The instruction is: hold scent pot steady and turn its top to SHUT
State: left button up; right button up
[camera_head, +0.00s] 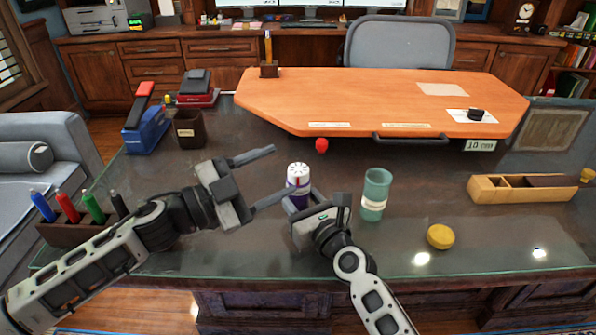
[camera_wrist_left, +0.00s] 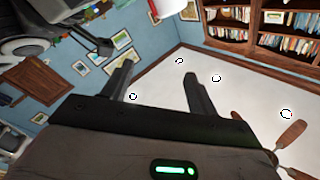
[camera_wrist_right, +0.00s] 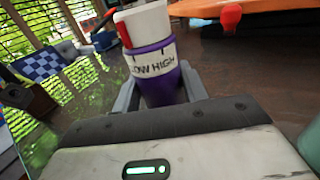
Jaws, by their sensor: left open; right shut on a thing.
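The scent pot (camera_head: 297,181), with a white top and purple body, stands upright on the dark desk. In the right wrist view the scent pot (camera_wrist_right: 158,72) shows a white band reading LOW and HIGH. A red mark on its top is above and left of LOW; no SHUT word shows. My right gripper (camera_head: 301,203) is shut on the purple body, one finger on each side. My left gripper (camera_head: 279,172) is open and empty, just left of the pot's top, its fingers pointing toward it. The left wrist view shows only the room between its fingers (camera_wrist_left: 158,75).
A red knob-like piece (camera_head: 321,145) is behind the pot. An orange raised board (camera_head: 370,100) covers the back. A pen rack (camera_head: 75,228) lies left, under my left arm.

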aim_at(290, 177)
pick_arm(q)
jog(key=s+a+f+n+t+y, duration=0.1)
jog(key=a+f+n+t+y, duration=0.3)
jog(key=n, duration=0.6)
jog(key=shift+g, duration=0.6)
jog(key=x, duration=1.2)
jog(key=shift+s+f, duration=0.1)
jog(key=shift+f, duration=0.3)
jog(key=c, duration=1)
